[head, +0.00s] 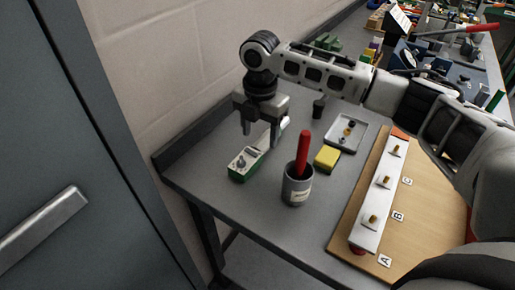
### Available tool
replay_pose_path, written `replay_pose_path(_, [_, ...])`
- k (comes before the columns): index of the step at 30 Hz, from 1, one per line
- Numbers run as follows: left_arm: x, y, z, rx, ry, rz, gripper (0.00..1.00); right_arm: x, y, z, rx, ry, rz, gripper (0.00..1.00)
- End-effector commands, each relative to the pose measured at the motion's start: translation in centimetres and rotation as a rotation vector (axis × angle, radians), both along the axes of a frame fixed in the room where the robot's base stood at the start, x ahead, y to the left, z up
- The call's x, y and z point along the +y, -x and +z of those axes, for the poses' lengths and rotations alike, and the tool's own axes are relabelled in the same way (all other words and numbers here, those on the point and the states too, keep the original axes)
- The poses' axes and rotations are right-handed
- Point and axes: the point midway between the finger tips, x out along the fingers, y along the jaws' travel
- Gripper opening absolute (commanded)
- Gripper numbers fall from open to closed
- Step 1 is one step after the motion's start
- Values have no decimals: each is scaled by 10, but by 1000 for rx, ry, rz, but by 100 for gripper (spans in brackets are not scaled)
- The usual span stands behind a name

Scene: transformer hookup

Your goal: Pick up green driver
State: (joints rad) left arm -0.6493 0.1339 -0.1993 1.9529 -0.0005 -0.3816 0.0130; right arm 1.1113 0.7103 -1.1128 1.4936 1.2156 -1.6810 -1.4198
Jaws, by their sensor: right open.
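Nothing shows held in the fingers. My left gripper is not in view.
A grey cup (297,188) with a red-handled tool (303,152) stands just right of the green tool. A yellow block (327,158), a small tray (346,134) and a wooden board (347,225) with a white terminal strip (368,225) lie further right. The bench front left is clear.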

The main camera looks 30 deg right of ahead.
Motion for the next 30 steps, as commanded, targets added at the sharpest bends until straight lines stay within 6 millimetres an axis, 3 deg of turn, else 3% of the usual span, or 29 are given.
replay_pose_path(6, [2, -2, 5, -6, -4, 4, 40, 0, 2, -29, 2, 1, -2, 57])
replay_pose_path(14, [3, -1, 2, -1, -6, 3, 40, 0, 1, -33, 0, 0, -2, 57])
replay_pose_path(15, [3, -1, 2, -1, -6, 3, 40, 0, 1, -33, 0, 0, -2, 55])
replay_pose_path(21, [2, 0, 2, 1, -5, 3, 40, 0, 1, -33, 1, 1, -2, 1])
replay_pose_path(30, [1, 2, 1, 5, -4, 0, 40, 0, 0, -28, -4, -1, -2, 1])
